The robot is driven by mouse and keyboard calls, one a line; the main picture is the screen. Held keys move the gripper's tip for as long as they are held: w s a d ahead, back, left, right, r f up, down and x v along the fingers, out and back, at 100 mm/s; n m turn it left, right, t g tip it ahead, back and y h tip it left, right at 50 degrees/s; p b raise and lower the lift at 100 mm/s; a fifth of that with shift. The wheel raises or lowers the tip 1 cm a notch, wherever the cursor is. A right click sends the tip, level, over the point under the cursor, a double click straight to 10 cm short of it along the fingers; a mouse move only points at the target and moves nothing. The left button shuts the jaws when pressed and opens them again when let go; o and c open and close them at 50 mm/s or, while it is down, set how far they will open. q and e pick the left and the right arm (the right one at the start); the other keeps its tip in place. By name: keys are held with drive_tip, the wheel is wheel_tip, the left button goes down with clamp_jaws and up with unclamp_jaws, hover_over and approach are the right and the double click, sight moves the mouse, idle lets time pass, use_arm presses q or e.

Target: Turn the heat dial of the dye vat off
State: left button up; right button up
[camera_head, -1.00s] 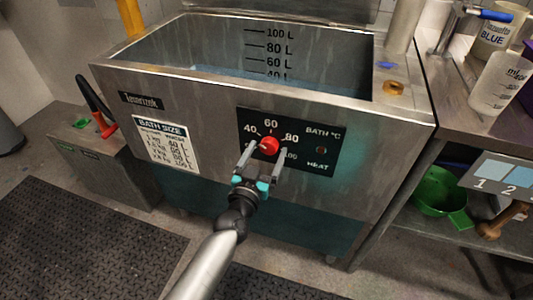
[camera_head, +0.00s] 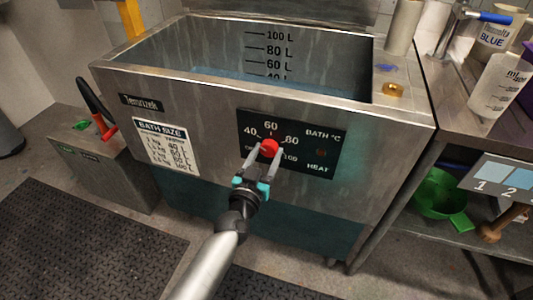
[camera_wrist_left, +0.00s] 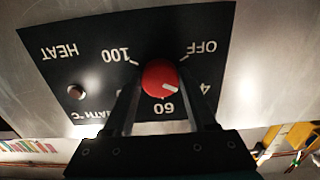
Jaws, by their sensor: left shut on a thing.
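The dye vat (camera_head: 340,185) is a steel tank with a black heat panel (camera_head: 310,130) on its front. The red heat dial (camera_head: 269,148) sits on that panel among the marks OFF, 40, 60, 80 and 100. My left gripper (camera_head: 267,156) is shut on the dial, one finger at each side. In the left wrist view, upside down, the red dial (camera_wrist_left: 160,78) is between the fingers. Its white mark points roughly towards 40, though the finger partly hides that number. My right gripper is not in view.
A bath size label (camera_head: 166,147) is left of the panel. A steel box with a red-and-black handle (camera_head: 96,108) stands at the left. A bench with jugs (camera_head: 500,85) and a shelf with a green scoop (camera_head: 440,195) are at the right. Dark mats (camera_head: 85,240) cover the floor.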

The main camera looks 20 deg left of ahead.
use_arm(q)
drive_tip(key=shift+c, duration=1)
